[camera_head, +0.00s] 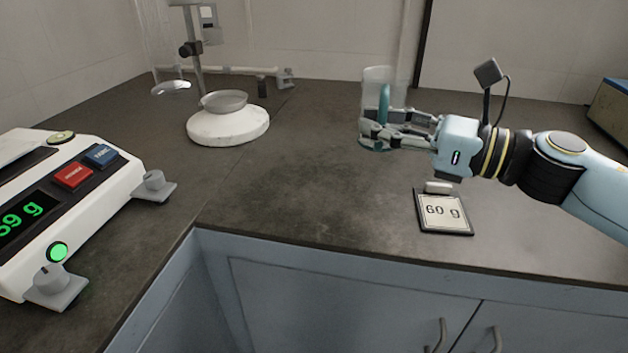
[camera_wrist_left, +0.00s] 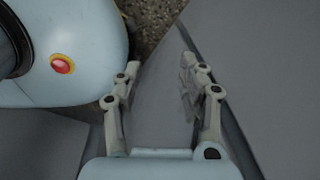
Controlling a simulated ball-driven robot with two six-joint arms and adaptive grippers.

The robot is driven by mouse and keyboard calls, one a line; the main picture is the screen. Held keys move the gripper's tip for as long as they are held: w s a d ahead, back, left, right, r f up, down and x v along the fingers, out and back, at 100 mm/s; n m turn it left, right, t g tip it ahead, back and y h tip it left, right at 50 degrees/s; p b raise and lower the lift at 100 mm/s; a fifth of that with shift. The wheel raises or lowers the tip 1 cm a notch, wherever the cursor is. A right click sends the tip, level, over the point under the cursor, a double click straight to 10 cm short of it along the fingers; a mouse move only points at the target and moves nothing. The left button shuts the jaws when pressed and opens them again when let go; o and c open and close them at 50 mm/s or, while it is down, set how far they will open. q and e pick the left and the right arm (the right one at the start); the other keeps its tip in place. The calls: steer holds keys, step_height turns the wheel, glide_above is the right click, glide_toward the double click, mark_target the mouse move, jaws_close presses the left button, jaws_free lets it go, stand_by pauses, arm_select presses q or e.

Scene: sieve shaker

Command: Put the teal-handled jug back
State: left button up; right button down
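The teal-handled jug (camera_head: 376,76) stands upright at the back of the counter in the head view. It is clear, with a teal handle (camera_head: 384,97) towards me and a teal base. My right gripper (camera_head: 374,128) is at the handle, its fingers reaching around the lower part and covering some of it. I cannot tell whether the fingers press on the handle, or whether the base touches the counter. My left gripper (camera_wrist_left: 155,72) shows only in the left wrist view. Its fingers are apart with nothing between them.
A white balance (camera_head: 110,190) with a lit green display stands at the left. A round white base with a grey dish (camera_head: 225,102) stands at the back. A "60 g" card (camera_head: 443,211) lies near the front edge. The middle counter (camera_head: 300,185) is clear.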

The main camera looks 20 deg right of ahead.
steer(key=w+a+f, duration=0.1)
steer(key=a+f, duration=0.1)
steer(key=w+a+f, duration=0.2)
steer(key=a, duration=0.1)
steer(key=w+a+f, duration=0.2)
steer(key=a, duration=0.1)
steer(key=shift+f+b, duration=0.45)
steer(key=shift+f, duration=1.35)
steer(key=shift+f, duration=0.2)
steer(key=c, duration=1.5)
jaws_free()
steer(key=shift+r, duration=0.1)
